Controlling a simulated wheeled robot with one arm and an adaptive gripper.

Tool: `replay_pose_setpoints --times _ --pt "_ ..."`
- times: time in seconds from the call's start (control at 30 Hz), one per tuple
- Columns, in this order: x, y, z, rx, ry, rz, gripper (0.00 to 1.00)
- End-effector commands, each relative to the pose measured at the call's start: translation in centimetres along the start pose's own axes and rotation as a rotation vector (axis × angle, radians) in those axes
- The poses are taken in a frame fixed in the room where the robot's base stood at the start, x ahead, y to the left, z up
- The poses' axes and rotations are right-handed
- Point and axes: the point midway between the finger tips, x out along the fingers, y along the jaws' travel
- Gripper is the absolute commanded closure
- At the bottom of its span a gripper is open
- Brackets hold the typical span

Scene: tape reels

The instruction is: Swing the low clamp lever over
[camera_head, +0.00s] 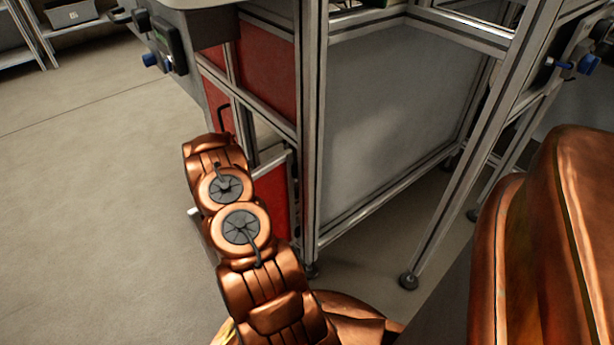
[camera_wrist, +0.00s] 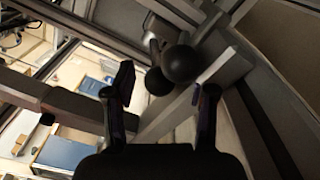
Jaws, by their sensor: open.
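In the wrist view, a black ball knob (camera_wrist: 180,64) on a lever sits ahead of my fingertips, with a second dark round knob (camera_wrist: 158,82) just below and left of it. Which of them belongs to the low clamp lever I cannot tell. My gripper (camera_wrist: 167,82) is open, its two dark fingers apart, with the knobs seen in the gap between them. Whether a finger touches a knob is not clear. In the head view, my copper arm reaches down beside the machine frame, and the gripper and lever are hidden.
An aluminium machine frame (camera_head: 313,130) with a red panel (camera_head: 266,68) and a grey panel (camera_head: 390,110) stands close to my arm. Metal profiles (camera_wrist: 80,108) cross near the fingers in the wrist view. The floor (camera_head: 90,200) at left is clear.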

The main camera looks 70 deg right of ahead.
Motion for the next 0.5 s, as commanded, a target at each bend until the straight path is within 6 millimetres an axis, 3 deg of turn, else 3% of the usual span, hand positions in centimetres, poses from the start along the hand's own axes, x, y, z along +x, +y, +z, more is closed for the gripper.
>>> replay_pose_setpoints --times 0.27,0.5 --pt "0.06 0.02 -0.01 -0.001 0.001 0.001 0.45" --pt "0.04 0.02 -0.02 -0.001 0.001 0.001 0.69"
